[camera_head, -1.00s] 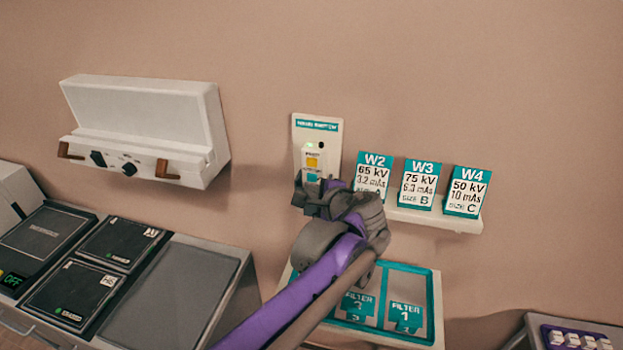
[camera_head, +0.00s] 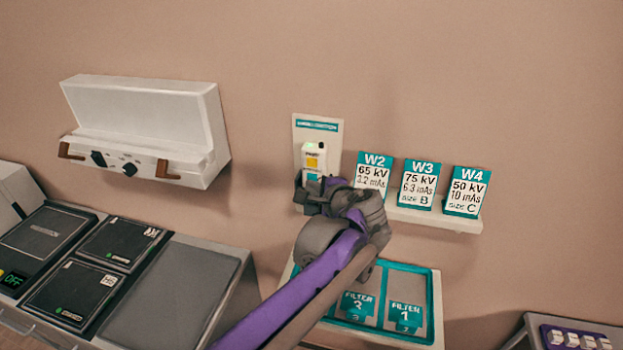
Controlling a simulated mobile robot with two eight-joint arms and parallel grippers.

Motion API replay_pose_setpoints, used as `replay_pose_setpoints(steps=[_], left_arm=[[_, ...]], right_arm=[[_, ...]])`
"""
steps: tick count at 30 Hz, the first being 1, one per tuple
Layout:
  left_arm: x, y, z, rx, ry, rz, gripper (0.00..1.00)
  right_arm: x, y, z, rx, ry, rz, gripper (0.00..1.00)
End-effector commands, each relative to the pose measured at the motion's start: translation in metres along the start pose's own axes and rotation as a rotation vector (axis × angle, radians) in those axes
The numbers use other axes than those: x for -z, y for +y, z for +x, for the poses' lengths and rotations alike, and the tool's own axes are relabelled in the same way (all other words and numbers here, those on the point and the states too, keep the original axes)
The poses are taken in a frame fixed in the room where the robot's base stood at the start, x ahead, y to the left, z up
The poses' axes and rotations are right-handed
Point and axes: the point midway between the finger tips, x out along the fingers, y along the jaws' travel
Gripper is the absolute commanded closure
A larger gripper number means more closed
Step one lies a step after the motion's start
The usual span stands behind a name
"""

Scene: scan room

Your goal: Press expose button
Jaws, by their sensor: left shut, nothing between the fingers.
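A white panel (camera_head: 334,135) with a teal strip across its top is fixed to the wall. On its front is a small white unit (camera_head: 322,150) with a green light near its top and a yellow patch (camera_head: 312,162). I cannot read its small lettering or tell which part is the expose button. My left gripper (camera_head: 309,188) is shut and empty, right at the lower part of this unit. It hides the unit's lower end, and I cannot tell whether it touches it. My right gripper is not in view.
A small shelf (camera_head: 437,220) with cards W2 (camera_head: 374,171), W3 (camera_head: 420,184) and W4 (camera_head: 467,191) stands close to the right. A filter tray (camera_head: 437,305) lies below my arm. A white wall box (camera_head: 150,115) and a console (camera_head: 180,290) are at left.

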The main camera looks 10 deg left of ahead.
Motion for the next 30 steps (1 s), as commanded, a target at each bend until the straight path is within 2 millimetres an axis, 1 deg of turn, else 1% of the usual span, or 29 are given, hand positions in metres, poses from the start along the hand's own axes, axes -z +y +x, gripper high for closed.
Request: replay_pose_setpoints(steps=[21,30], left_arm=[[0.0042,-0.0045,0.0058,0.000,0.000,0.000,1.00],[0.0038,-0.0039,0.0052,0.000,0.000,0.000,1.00]], right_arm=[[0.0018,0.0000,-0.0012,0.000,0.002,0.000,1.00],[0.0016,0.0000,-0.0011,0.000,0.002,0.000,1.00]])
